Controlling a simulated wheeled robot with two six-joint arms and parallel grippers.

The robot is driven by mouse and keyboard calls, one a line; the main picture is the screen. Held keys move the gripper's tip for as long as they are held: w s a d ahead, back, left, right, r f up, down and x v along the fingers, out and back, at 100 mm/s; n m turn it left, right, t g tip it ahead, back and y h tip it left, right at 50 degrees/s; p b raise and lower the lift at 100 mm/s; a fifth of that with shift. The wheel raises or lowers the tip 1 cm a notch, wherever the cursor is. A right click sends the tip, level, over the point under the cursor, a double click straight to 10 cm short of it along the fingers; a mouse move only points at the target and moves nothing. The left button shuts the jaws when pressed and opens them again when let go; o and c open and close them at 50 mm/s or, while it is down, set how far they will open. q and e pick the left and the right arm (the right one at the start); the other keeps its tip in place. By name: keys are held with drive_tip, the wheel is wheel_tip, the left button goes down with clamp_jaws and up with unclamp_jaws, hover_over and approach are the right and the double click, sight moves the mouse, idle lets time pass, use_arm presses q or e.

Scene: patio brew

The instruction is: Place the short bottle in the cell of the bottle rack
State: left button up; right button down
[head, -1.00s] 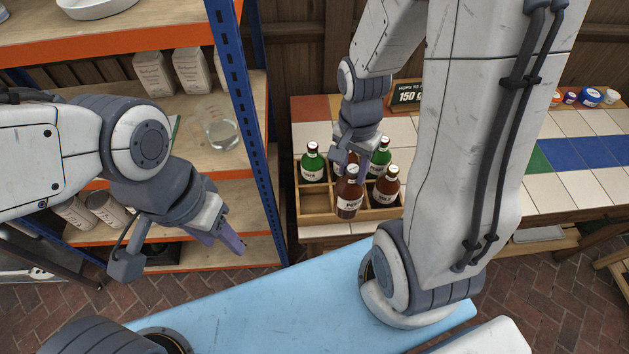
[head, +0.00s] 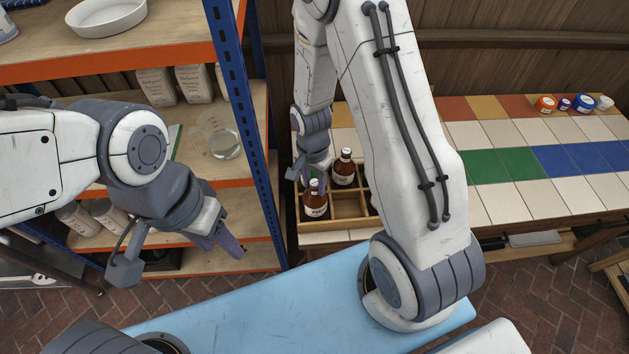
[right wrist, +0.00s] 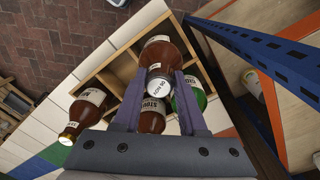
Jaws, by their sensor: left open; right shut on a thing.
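My right gripper (head: 313,174) is shut on a brown bottle with a pale cap (head: 315,204). The bottle is upright at the front left cell of the wooden bottle rack (head: 350,222); whether its base rests on the cell floor I cannot tell. In the right wrist view, the fingers (right wrist: 160,95) are on both sides of the held bottle's neck (right wrist: 162,62), and open cells of the rack (right wrist: 124,66) show beside it. My left gripper (head: 226,245) is open and empty, in front of the shelf.
Another brown bottle (head: 343,167) stands behind the held one. A green bottle (right wrist: 198,98) and a further brown bottle (right wrist: 84,115) show near the fingers. A blue shelf post (head: 245,130) rises close left of the rack.

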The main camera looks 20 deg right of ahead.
drive_tip(key=shift+f, duration=0.2)
drive_tip(key=shift+c, duration=2.3)
unclamp_jaws()
drive_tip(key=shift+r, duration=0.25)
wheel_tip(320, 180, up, 11)
drive_tip(key=b, duration=0.2)
drive_tip(key=s+a+r+n, duration=0.4)
drive_tip(key=s+a+n, duration=0.2)
drive_tip(key=s+n, duration=0.3)
drive_tip(key=s+a+r+n+y, duration=0.1)
drive_tip(key=s+a+r+n, duration=0.4)
drive_tip(key=s+n, duration=0.4)
drive_tip(key=shift+s+a+r+n, duration=0.15)
drive_tip(key=shift+a+n, duration=0.25)
drive_tip(key=shift+a, duration=0.35)
